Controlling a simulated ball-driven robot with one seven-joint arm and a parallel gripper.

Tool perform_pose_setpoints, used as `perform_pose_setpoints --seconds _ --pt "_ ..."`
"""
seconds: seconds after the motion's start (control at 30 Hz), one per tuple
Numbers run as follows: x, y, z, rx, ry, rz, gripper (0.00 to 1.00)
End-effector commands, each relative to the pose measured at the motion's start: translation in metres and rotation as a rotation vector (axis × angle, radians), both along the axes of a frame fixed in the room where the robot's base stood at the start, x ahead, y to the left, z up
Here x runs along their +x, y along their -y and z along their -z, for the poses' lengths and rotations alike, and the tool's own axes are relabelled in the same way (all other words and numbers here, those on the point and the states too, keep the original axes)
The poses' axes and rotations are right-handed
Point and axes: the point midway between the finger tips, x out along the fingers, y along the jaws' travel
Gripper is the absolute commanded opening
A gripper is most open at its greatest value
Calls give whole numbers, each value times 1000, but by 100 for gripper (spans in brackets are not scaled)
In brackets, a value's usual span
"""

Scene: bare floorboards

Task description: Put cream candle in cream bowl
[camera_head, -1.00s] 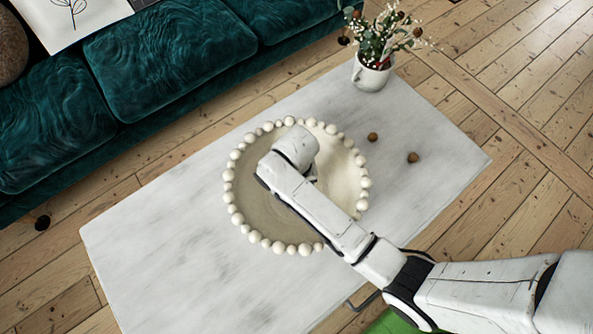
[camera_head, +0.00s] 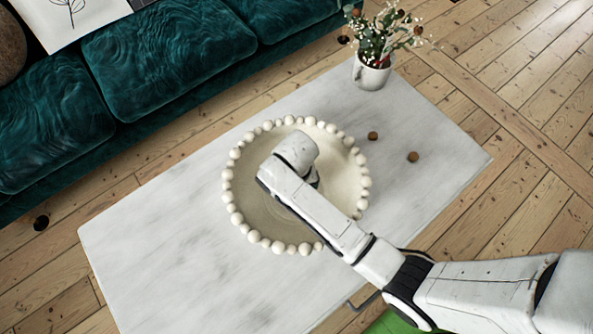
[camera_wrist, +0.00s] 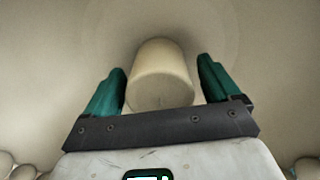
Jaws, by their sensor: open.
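The cream bowl (camera_head: 246,201), with a rim of round beads, sits on the white marble-look table. The cream candle (camera_wrist: 160,75) is a plain cylinder; in the wrist view it stands against the bowl's inner surface, between my gripper's two green fingers. My gripper (camera_wrist: 163,88) is open, with a gap on each side of the candle. In the head view my arm reaches over the bowl and hides the candle and the fingers.
A white pot with a flowering plant (camera_head: 371,76) stands at the table's far right corner. Two small brown balls (camera_head: 413,157) lie on the table right of the bowl. A teal sofa (camera_head: 166,55) runs behind the table (camera_head: 150,240). The table's left part is clear.

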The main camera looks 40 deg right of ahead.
Motion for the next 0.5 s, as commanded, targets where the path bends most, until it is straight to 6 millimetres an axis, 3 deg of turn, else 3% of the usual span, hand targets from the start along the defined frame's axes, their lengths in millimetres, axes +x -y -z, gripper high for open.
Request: perform_pose_setpoints --seconds 0.17,0.5 --pt "0 0 -11 0 1 0 90" --pt "1 0 -76 1 4 0 90"
